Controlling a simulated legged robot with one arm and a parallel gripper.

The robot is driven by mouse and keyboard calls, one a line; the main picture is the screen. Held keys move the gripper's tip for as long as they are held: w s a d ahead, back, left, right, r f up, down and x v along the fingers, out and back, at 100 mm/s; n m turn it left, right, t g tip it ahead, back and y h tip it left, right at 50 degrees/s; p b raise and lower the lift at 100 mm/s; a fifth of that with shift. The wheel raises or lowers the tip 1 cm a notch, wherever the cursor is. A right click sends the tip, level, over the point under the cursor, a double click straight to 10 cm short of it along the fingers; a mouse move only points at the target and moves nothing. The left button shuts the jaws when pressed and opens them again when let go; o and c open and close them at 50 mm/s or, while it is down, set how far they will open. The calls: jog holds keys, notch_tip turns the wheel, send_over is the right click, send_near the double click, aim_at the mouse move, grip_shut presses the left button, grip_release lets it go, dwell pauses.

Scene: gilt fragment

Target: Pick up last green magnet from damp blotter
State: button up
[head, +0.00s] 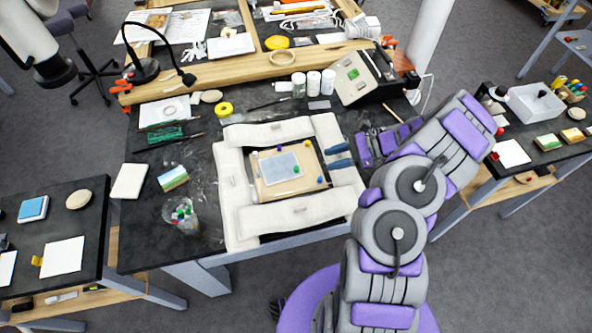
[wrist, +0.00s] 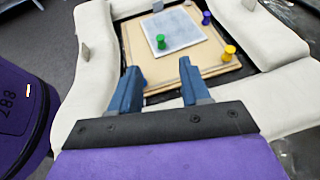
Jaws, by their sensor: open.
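The green magnet (head: 297,169) sits on the grey-blue blotter (head: 277,167), near its right side in the head view. In the wrist view the green magnet (wrist: 160,42) stands near the blotter's near left corner. The blotter (wrist: 183,32) lies on a tan board (wrist: 136,46). My gripper (wrist: 161,76) is open and empty, its two blue fingers apart at the near edge of the board, short of the magnet. In the head view my gripper (head: 339,156) reaches in from the right over the white padded frame.
White padded bolsters (head: 240,200) ring the board. A yellow pin (wrist: 228,53) and a purple pin (wrist: 206,18) stand on the board. A clear jar (head: 184,216) with green and other bits stands left of the frame. A lamp and white bottles are behind.

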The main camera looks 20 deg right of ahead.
aim_at(301, 171)
jog(key=b+x, duration=0.1)
jog(key=x, duration=0.3)
jog(key=shift+a+f, duration=0.2)
jog(key=shift+a, duration=0.15)
jog(key=shift+w+a+f, duration=0.2)
jog(key=shift+a+f, duration=0.05)
jog(key=shift+f, duration=0.05)
jog(key=x, duration=0.2)
jog(key=b+x, duration=0.1)
jog(key=x, duration=0.3)
jog(key=shift+r+b, duration=0.3)
jog(key=shift+b, duration=0.1)
jog(key=shift+d, duration=0.25)
jog(key=c, duration=0.4)
jog(key=shift+a+r, duration=0.1)
jog(key=shift+a, duration=0.05)
grip_shut()
